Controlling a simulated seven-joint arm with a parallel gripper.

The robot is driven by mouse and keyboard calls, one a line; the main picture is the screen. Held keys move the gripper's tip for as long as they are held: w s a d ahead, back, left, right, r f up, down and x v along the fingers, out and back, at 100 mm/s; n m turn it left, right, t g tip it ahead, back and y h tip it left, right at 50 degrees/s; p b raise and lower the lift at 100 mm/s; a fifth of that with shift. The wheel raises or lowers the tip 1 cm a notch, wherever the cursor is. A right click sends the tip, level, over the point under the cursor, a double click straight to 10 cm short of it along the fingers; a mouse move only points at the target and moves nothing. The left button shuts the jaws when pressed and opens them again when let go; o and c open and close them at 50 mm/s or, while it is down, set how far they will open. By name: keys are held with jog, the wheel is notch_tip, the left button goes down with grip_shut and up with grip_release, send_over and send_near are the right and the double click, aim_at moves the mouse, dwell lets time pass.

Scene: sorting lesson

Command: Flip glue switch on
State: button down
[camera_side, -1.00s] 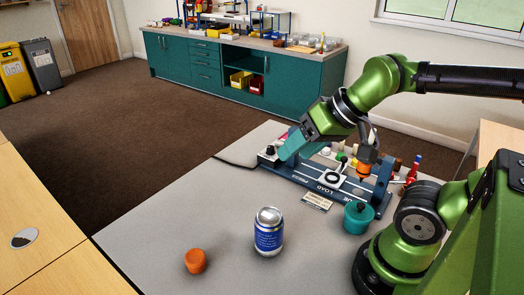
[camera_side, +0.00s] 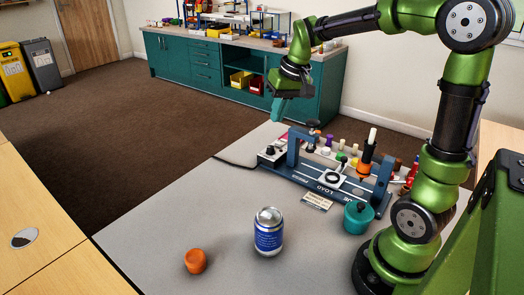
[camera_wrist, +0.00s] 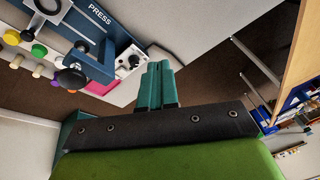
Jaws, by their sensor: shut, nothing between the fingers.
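A blue fixture (camera_side: 325,180) with "LOAD" and "PRESS" labels stands on the grey table. A small control box (camera_side: 270,155) with a dark knob sits at its left end; it also shows in the wrist view (camera_wrist: 128,70). I cannot make out a glue switch or its position. In the wrist view the fingers (camera_wrist: 157,72) are together and empty.
The table's left part is clear.

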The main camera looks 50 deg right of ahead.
aim_at(278, 143)
jog(key=w+d+f+n+g, duration=0.1)
jog(key=w+d, duration=0.3)
jog(key=d, duration=0.4)
jog(key=w+d+f+n+g+y, duration=0.1)
jog(key=w+d+n, duration=0.3)
jog(key=d, duration=0.4)
jog(key=shift+w+d+f+g, duration=0.35)
jog(key=shift+w+f+g, duration=0.2)
jog(key=shift+g, duration=0.15)
jog(key=shift+f, duration=0.1)
jog(key=f, duration=0.4)
jog(key=a+f, duration=0.1)
jog(key=f, duration=0.4)
jog(key=a+f, duration=0.1)
jog(key=f, duration=0.3)
jog(key=shift+f, duration=0.4)
